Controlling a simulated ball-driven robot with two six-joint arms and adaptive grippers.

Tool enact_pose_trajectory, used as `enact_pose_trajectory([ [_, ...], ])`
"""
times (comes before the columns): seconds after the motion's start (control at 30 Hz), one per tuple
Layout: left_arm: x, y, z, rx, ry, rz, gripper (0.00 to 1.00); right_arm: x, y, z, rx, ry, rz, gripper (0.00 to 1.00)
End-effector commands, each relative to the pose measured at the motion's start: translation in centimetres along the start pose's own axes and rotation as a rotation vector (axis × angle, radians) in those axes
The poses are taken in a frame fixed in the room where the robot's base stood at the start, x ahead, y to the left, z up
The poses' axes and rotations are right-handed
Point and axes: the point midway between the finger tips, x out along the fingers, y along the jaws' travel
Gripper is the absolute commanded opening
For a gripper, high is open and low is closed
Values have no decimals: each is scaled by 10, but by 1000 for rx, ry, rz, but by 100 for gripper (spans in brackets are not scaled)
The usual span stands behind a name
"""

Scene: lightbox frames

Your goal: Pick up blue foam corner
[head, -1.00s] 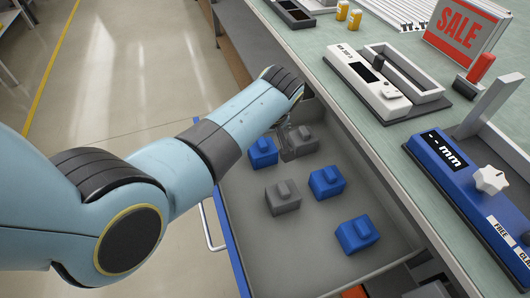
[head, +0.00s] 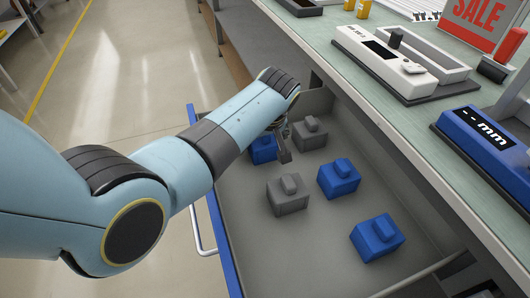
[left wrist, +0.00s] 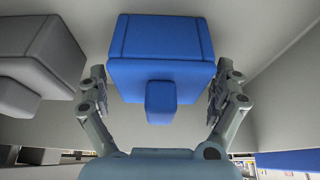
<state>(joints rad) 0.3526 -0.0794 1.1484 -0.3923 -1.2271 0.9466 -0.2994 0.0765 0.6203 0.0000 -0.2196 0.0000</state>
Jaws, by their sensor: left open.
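Several blue and grey foam corners, each a block with a raised knob, lie in an open drawer (head: 310,238). A blue foam corner (head: 262,152) is at the drawer's far left, partly hidden by my left gripper (head: 284,150). In the left wrist view this blue foam corner (left wrist: 160,40) sits between the two open fingers of my left gripper (left wrist: 162,95), with no clear grip on it. Other blue foam corners lie at the middle right (head: 338,182) and near right (head: 378,240). My right gripper is not in view.
A grey foam corner (head: 309,136) stands beside the left gripper, and another grey one (head: 287,198) lies nearer. The drawer walls surround them. A green bench top (head: 410,115) with white and blue devices overhangs on the right.

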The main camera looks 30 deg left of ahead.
Motion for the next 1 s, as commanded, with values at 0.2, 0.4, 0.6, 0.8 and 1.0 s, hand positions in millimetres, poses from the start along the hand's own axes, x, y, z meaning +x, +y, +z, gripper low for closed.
enact_pose_trajectory([
  [0.2,-2,0,-2,0,1,1,97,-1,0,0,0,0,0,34],
  [0.4,-1,0,-1,0,1,1,71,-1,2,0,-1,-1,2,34],
  [0.6,-1,0,-1,0,1,0,55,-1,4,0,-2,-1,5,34],
  [0.8,-1,0,-1,0,0,0,54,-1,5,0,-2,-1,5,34],
  [1.0,-4,0,-2,0,1,0,54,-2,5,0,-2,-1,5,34],
])
